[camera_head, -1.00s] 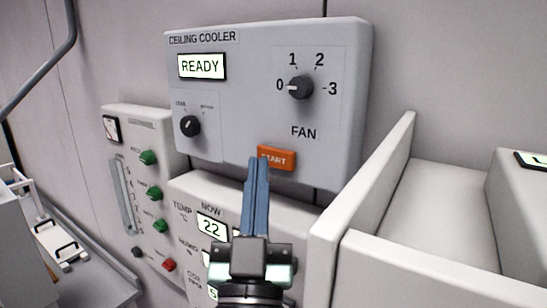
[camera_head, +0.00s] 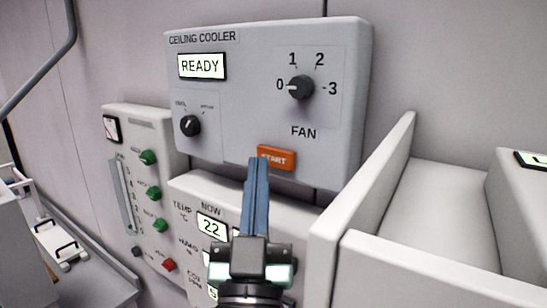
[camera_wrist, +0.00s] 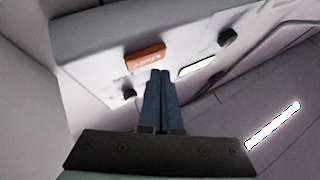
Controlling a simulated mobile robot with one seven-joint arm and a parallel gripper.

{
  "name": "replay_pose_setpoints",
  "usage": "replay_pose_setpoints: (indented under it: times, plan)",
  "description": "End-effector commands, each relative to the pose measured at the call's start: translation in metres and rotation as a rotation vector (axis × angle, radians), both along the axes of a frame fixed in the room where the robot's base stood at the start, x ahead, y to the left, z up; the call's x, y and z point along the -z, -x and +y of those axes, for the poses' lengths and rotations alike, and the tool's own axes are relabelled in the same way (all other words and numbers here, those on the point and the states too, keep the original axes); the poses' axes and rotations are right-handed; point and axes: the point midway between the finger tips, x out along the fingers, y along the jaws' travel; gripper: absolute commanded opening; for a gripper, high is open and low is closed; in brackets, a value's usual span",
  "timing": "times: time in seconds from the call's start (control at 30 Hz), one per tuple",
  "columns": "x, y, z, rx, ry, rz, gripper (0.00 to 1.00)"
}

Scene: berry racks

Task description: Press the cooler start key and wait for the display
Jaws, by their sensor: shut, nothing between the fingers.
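The ceiling cooler panel (camera_head: 250,60) is a grey box on the wall. Its display (camera_head: 202,66) reads READY. The orange START key (camera_head: 277,157) sits at the panel's lower edge; it also shows in the wrist view (camera_wrist: 145,57). My gripper (camera_head: 258,162) is shut and empty, its blue fingers pointing up at the panel. In the head view the fingertips overlap the key's lower left corner. In the wrist view the tips (camera_wrist: 160,74) appear beside the key with a small gap; I cannot tell the exact distance. The fan knob (camera_head: 300,87) points to 0.
A second panel with a display reading 22 (camera_head: 211,226) is below the cooler, partly behind my gripper. A panel with green knobs (camera_head: 148,157) is at left. A white open-topped bin (camera_head: 360,190) stands close on the right.

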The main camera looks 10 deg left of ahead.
Motion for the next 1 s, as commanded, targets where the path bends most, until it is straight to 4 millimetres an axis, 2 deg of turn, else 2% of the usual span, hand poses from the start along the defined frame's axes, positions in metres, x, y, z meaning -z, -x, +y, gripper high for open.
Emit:
replay_pose_setpoints:
  times: [1.0]
  plan:
    - [-0.0002,-0.0082,-0.0034,0.000,0.000,0.000,0.00]
